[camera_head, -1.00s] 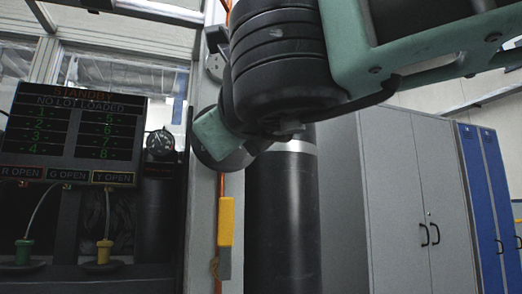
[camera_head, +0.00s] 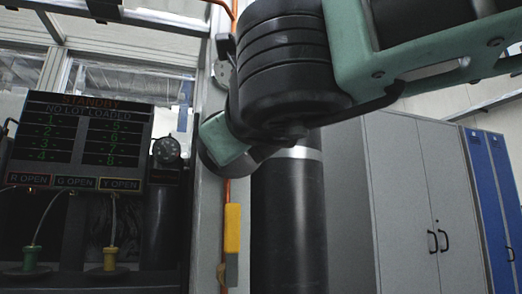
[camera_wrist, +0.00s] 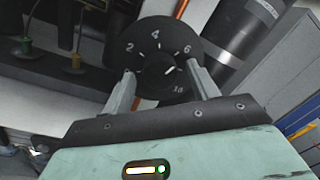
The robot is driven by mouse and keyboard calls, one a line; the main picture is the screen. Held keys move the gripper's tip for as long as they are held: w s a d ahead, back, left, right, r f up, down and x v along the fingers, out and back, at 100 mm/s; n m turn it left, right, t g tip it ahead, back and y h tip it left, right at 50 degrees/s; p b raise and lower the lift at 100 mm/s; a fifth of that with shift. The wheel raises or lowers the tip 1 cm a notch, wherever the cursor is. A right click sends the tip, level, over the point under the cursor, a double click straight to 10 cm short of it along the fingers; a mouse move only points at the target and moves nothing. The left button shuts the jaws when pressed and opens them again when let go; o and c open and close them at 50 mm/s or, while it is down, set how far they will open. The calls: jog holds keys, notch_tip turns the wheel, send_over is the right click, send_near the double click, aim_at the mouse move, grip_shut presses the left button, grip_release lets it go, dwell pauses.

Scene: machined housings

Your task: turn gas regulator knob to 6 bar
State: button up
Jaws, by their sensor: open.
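In the wrist view the regulator's round black dial (camera_wrist: 146,33) carries the white numbers 2, 4, 6 and 10; the right finger may cover another mark. The dark knob (camera_wrist: 157,77) is at its centre. A short white mark on the knob points up and right, toward or a little past 6; the exact reading is too small to tell. My gripper (camera_wrist: 161,68) is open, with one finger on each side of the knob. Whether the fingers touch it cannot be told. In the head view my arm hides the knob and fingertips.
A black cylinder (camera_head: 288,225) stands behind my arm. A display panel (camera_head: 85,140) reading STANDBY, a small round gauge (camera_head: 166,150) and green and yellow fittings are at left. A yellow box (camera_head: 232,228) hangs beside the post. Grey cabinets (camera_head: 405,200) stand at right.

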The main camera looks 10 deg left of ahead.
jog(key=v, duration=1.2)
